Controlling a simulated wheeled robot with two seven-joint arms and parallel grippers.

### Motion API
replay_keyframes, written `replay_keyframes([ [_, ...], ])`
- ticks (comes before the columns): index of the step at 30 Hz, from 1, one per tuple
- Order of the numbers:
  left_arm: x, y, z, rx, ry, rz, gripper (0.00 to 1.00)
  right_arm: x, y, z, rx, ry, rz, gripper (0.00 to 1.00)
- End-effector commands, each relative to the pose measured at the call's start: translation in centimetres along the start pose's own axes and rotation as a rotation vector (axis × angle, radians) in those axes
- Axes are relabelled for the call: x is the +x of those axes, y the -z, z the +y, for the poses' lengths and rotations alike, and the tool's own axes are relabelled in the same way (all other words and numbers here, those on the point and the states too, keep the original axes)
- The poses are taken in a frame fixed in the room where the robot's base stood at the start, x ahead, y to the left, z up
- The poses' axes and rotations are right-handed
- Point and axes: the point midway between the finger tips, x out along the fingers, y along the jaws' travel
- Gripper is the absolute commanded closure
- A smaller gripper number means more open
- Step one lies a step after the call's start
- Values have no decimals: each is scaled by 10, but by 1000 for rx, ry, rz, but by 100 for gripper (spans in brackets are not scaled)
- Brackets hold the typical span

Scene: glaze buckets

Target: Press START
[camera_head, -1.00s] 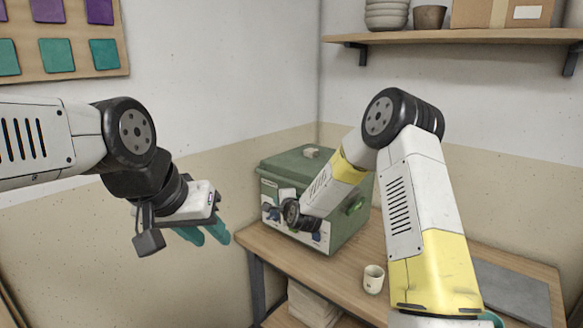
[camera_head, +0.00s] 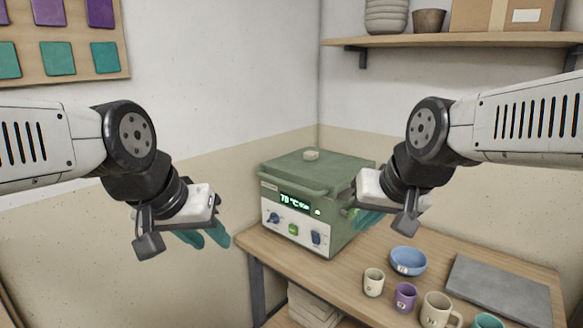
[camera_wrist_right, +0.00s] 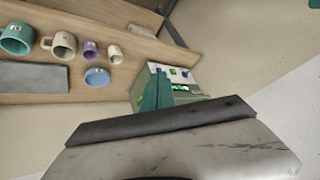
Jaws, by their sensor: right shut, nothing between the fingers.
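A green kiln-like box (camera_head: 318,172) stands at the left end of the wooden table. Its pale front panel has a lit display (camera_head: 295,202) that seems to read 70 °C, with further small text I cannot read surely. Below the display is a green square button (camera_head: 293,230) between two blue knobs. My right gripper (camera_head: 366,221) is shut and empty, in the air in front of the box's right side in the head view. In the right wrist view its teal fingers (camera_wrist_right: 157,92) overlap the box. My left gripper (camera_head: 205,238) hangs open and empty left of the box.
On the table stand a small cream cup (camera_head: 373,282), a purple cup (camera_head: 404,297), a cream mug (camera_head: 438,311), a teal cup (camera_head: 487,321), a blue bowl (camera_head: 408,261) and a grey slab (camera_head: 498,288). A wall shelf (camera_head: 450,39) is above.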

Motion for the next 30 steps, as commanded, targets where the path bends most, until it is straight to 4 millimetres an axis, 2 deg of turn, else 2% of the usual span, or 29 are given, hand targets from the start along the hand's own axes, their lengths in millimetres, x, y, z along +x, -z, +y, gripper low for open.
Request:
replay_keyframes([
  [1,0,0,0,0,0,0,65,-9,-14,3,-25,0,-12,100],
  [3,0,0,0,0,0,0,65,-16,-27,6,-53,0,-32,100],
  [7,0,0,0,0,0,0,65,-22,-41,8,-79,1,-53,100],
  [30,0,0,0,0,0,0,65,-22,-41,8,-80,1,-54,100],
])
